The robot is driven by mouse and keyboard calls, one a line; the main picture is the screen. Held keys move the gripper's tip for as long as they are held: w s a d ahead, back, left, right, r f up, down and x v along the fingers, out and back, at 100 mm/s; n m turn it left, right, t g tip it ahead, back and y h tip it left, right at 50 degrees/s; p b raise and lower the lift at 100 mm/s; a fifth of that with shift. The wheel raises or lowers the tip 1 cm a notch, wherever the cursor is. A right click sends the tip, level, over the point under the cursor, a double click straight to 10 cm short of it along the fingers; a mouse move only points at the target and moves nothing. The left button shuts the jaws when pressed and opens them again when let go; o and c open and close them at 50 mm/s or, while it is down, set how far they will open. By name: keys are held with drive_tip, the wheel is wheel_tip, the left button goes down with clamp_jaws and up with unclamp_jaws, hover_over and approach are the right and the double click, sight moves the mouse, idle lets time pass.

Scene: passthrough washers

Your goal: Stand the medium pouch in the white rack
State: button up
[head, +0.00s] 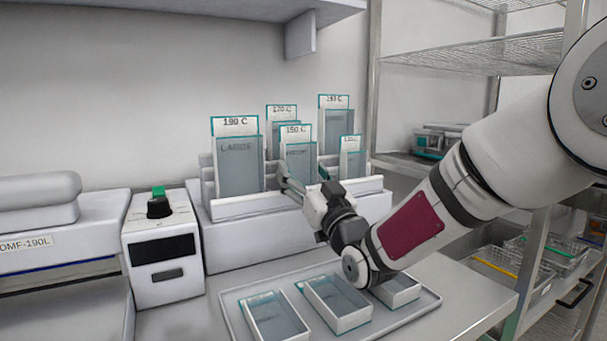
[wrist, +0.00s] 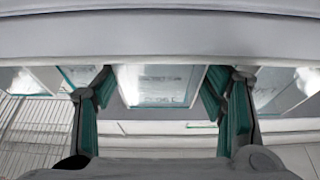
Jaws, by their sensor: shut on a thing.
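The medium pouch (head: 297,158), a clear grey-blue pouch with a teal edge and a "150 C" label, stands upright at the middle of the white rack (head: 240,206). My gripper (head: 293,178) is shut on it low down, coming from the front right. In the wrist view the pouch (wrist: 160,88) shows between the two teal-padded fingers (wrist: 158,108). The pouch's lower edge is hidden behind my gripper and the rack's front, so I cannot tell whether it rests on the rack floor.
Other pouches stand in the rack: a large "190 C" one (head: 238,165) at left, two behind, and a small one (head: 352,160) at right. A tray (head: 237,325) with several white boxes lies in front. A control box (head: 160,255) and a sealer (head: 60,245) stand at left.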

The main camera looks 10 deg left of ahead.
drive_tip(key=o, duration=0.9)
